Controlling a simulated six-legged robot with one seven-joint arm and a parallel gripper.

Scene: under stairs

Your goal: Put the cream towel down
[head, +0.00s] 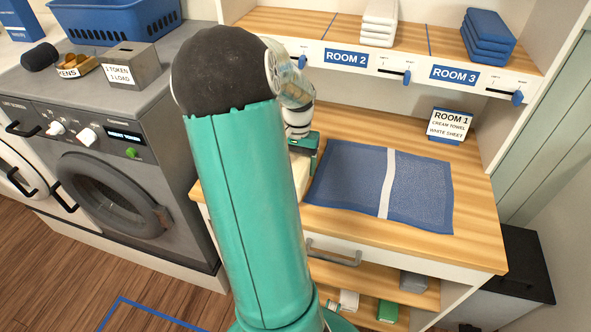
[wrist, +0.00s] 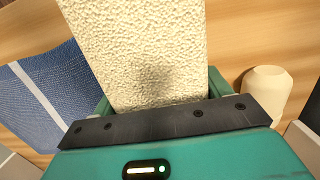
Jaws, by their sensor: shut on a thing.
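The cream towel (wrist: 140,45) is a thick, rough-textured pale block in the wrist view. My gripper (wrist: 160,98) is shut on it, with a teal finger at each side. In the head view my arm hides most of the towel; a pale strip of it (head: 299,176) shows below my gripper (head: 304,150), at the left of the wooden counter. I cannot tell whether it touches the counter. A blue mat with a white stripe (head: 345,178) lies flat to the right; it also shows at the left of the wrist view (wrist: 40,85). No towel lies on the mat.
A ROOM 1 card (head: 451,125) reading cream towel, white sheet stands behind the mat. The shelf above holds folded white (head: 379,22) and blue (head: 487,36) cloths. A pale rounded object (wrist: 266,92) is right of my gripper. A washing machine (head: 115,150) stands left.

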